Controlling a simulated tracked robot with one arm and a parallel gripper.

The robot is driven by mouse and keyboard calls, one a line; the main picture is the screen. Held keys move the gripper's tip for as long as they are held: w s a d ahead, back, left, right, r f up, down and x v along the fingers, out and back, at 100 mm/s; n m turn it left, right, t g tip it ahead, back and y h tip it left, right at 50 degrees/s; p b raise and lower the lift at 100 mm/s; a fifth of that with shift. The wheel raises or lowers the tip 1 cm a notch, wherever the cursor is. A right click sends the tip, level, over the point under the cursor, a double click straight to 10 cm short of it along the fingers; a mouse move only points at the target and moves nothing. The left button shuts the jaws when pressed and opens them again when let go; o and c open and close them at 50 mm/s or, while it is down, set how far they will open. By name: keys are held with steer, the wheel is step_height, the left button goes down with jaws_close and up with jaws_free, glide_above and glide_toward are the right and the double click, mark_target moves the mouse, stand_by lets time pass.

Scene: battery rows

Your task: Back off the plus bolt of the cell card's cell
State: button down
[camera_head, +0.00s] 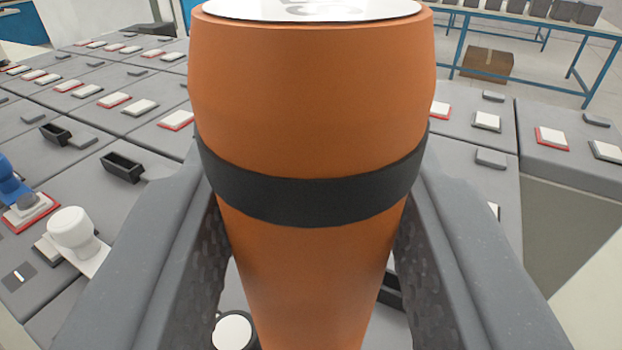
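An orange tool with a tapered body (310,90), a black band and a white marked top fills the middle of the view. My gripper (308,270) has its two grey fingers against the tool's left and right sides, below the band. The tool stands roughly upright and its lower end is out of frame. Grey battery cells (110,85) lie in rows below, with white pads, many of them red-edged. I cannot make out the cell card or tell which bolt is the plus bolt. The tool and fingers hide the cells beneath them.
A blue knob (14,185) and a white knob (76,232) stand on cells at left. A white disc in a dark ring (233,332) lies below. Black holders (122,167) stick up from cells. A blue-framed table (540,25) and brown box (487,65) are behind.

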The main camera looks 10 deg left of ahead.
mark_target(305, 4)
steer(key=shift+s+f, duration=0.1)
steer(key=shift+f, duration=0.4)
stand_by(1.2)
steer(key=shift+r+p, duration=0.45)
steer(key=shift+p, duration=0.35)
stand_by(2.2)
steer(key=shift+r, duration=0.1)
steer(key=shift+r+p, duration=0.9)
steer(key=shift+r, duration=1.65)
